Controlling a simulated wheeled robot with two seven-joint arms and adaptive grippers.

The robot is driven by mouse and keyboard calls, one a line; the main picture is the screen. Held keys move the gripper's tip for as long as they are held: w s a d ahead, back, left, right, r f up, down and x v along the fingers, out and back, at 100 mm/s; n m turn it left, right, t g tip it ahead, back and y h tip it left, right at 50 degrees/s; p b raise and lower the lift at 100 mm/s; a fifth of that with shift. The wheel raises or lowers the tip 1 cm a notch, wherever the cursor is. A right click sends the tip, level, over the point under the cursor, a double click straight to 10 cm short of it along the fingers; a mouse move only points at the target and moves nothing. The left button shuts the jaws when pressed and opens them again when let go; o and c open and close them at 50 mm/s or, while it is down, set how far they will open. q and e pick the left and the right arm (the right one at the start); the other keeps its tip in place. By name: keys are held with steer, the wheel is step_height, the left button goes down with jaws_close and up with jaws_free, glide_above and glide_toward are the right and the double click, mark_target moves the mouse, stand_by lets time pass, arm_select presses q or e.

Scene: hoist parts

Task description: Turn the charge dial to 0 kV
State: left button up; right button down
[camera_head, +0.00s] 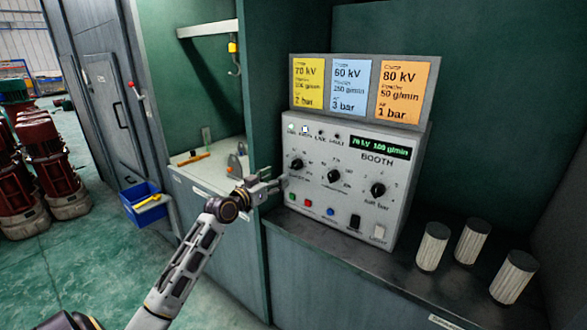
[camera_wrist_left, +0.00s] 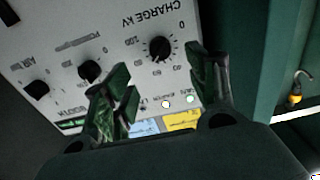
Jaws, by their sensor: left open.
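The grey-white booth control panel (camera_head: 345,210) stands on a dark counter, with three black dials in a slanting row. The charge dial (camera_head: 297,164) is the leftmost one. In the left wrist view, upside down, the charge dial (camera_wrist_left: 160,49) sits under the label "CHARGE kV" with a printed scale around it. The panel's green display (camera_head: 380,147) reads about 70 kV and 100 g/min. My left gripper (camera_head: 284,183) is just left of and below the charge dial. In the wrist view its two fingers (camera_wrist_left: 165,75) are apart, with the dial showing beyond the gap, not gripped. My right gripper is not in view.
Three pale ribbed cylinders (camera_head: 470,241) stand on the counter right of the panel. Yellow, blue and orange setting cards (camera_head: 347,88) sit above it. The other two dials, small buttons and switches crowd the panel face. A hook (camera_head: 234,66) hangs at upper left.

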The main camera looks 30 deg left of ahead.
mark_target(293, 167)
arm_select(q)
steer(key=shift+w+d, duration=0.15)
steer(key=shift+w, duration=1.65)
steer(key=shift+w+d, duration=0.15)
steer(key=shift+w, duration=1.65)
steer(key=shift+w+d, duration=0.15)
steer(key=shift+w, duration=1.65)
steer(key=shift+c, duration=0.5)
steer(key=c, duration=0.9)
